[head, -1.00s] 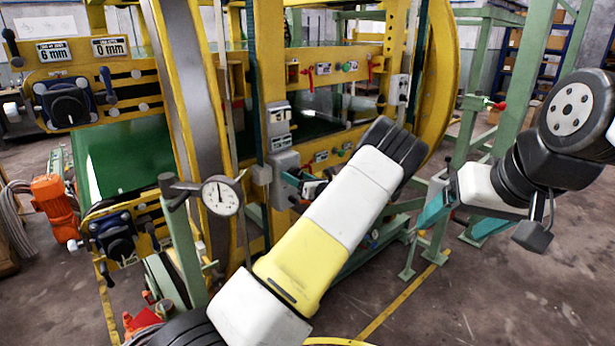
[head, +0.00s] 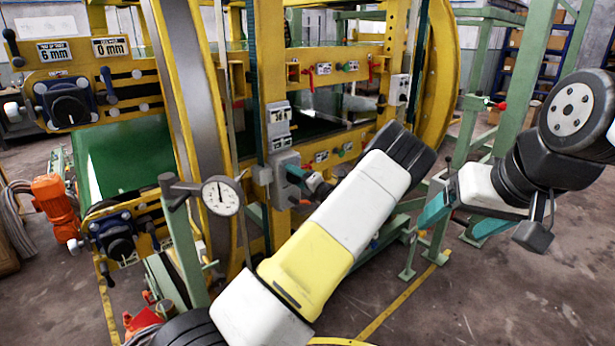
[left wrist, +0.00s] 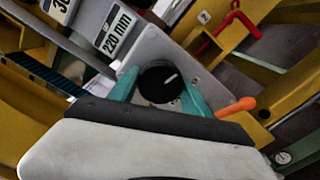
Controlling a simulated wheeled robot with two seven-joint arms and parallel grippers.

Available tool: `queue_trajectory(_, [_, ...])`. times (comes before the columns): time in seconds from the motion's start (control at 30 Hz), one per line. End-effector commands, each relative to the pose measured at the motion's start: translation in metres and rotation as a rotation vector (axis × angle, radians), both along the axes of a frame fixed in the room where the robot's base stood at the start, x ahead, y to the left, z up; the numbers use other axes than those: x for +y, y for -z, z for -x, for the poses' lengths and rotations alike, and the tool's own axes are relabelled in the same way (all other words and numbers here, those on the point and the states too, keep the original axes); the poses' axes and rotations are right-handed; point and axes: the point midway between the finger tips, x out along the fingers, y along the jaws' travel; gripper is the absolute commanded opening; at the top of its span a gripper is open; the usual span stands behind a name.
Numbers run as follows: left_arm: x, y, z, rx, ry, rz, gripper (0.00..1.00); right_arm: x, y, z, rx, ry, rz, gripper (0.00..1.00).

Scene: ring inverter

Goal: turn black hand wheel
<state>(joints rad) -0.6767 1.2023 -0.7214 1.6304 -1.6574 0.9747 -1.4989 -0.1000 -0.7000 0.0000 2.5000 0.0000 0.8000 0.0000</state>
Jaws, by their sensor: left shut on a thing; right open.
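The black hand wheel (left wrist: 158,84) with a white mark on its face sits on a grey box (left wrist: 150,48). In the left wrist view, the teal fingers of my left gripper (left wrist: 160,95) are on either side of it and shut on it. In the head view, the grey box (head: 285,172) is on the yellow post, and my left forearm hides most of the gripper. My right gripper (head: 455,217) is open and empty, its teal fingers apart, to the right of the machine.
An orange handle (left wrist: 235,107) sticks out right beside the right finger. A red lever (left wrist: 232,28) is above right. A dial gauge (head: 221,196) stands left of my left arm. Green posts (head: 530,75) stand near my right arm. The floor at lower right is clear.

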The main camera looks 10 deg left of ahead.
Motion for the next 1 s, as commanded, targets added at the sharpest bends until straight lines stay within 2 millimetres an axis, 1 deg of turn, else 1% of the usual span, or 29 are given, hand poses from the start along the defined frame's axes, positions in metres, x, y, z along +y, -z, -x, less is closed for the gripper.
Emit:
queue_trajectory(0.3, [-0.0008, 0.0009, 0.0001, 0.092, 0.001, -0.068, 0.15, 0.0000, 0.0000, 0.0000, 0.000, 0.000, 0.000, 0.78])
queue_trajectory(0.83, [-0.0009, 0.0010, 0.0002, 0.107, 0.001, -0.080, 0.15, 0.0000, 0.0000, 0.0000, 0.000, 0.000, 0.000, 0.78])
queue_trajectory(0.87, [-0.0009, 0.0010, 0.0002, 0.107, 0.001, -0.080, 0.62, 0.0000, 0.0000, 0.0000, 0.000, 0.000, 0.000, 0.78])
queue_trajectory(0.93, [-0.0007, 0.0009, 0.0002, 0.107, 0.001, -0.080, 0.76, 0.0000, 0.0000, 0.0000, 0.000, 0.000, 0.000, 0.78])
queue_trajectory(0.97, [-0.0007, 0.0009, 0.0002, 0.107, 0.001, -0.080, 0.78, 0.0000, 0.0000, 0.0000, 0.000, 0.000, 0.000, 0.78])
queue_trajectory(1.0, [-0.0007, 0.0006, 0.0001, 0.106, 0.001, -0.080, 0.78, 0.0000, 0.0000, 0.0000, 0.000, 0.000, 0.000, 0.78])
